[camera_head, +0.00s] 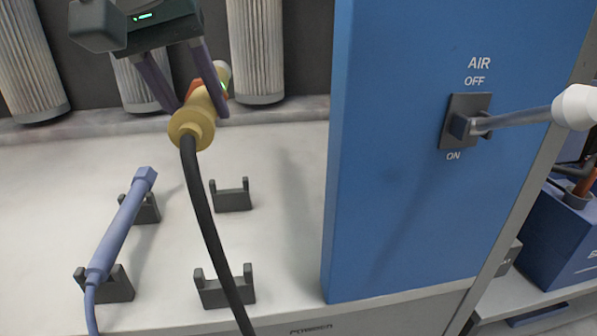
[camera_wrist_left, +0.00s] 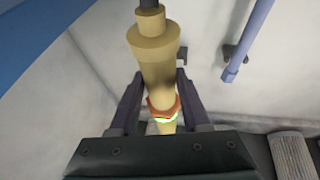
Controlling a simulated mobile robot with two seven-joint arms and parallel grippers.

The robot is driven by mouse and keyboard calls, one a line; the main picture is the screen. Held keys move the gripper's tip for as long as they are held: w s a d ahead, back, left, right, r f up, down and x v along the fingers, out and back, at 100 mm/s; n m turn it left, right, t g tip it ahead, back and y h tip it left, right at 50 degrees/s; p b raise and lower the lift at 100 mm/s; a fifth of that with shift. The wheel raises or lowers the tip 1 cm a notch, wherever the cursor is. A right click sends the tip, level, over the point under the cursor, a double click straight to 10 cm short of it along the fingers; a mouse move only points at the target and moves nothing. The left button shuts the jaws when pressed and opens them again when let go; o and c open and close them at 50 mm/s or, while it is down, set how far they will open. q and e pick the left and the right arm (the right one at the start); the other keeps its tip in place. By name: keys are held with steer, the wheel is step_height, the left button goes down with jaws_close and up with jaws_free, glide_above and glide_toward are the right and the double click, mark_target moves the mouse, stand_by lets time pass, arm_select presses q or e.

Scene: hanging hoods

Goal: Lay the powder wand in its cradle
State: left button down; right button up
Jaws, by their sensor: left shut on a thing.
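My left gripper (camera_head: 197,108) is shut on the powder wand, a tan-yellow tapered wand (camera_head: 191,124) with an orange-red band. It holds the wand above the bench, with the thick hose end toward the front. The wand also shows between the fingers in the left wrist view (camera_wrist_left: 155,68). A black hose (camera_head: 207,215) hangs from its end and passes in front of the cradle. The cradle is two dark grey U-shaped brackets, a rear one (camera_head: 231,197) and a front one (camera_head: 238,292), both empty, in line with the partly visible "POWDER" label (camera_head: 310,330). My right gripper is out of view.
A blue wand (camera_head: 122,225) lies in two brackets at the left. A tall blue panel (camera_head: 400,220) stands at the right, with an AIR switch (camera_head: 466,120) and its long lever (camera_head: 520,117). Pleated filters (camera_head: 257,50) hang at the back.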

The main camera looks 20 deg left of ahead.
arm_select(q)
steer(key=shift+f, duration=0.15)
steer(key=shift+f+b, duration=1.3)
steer(key=shift+f, duration=8.3)
steer(key=shift+c, duration=1.8)
jaws_free()
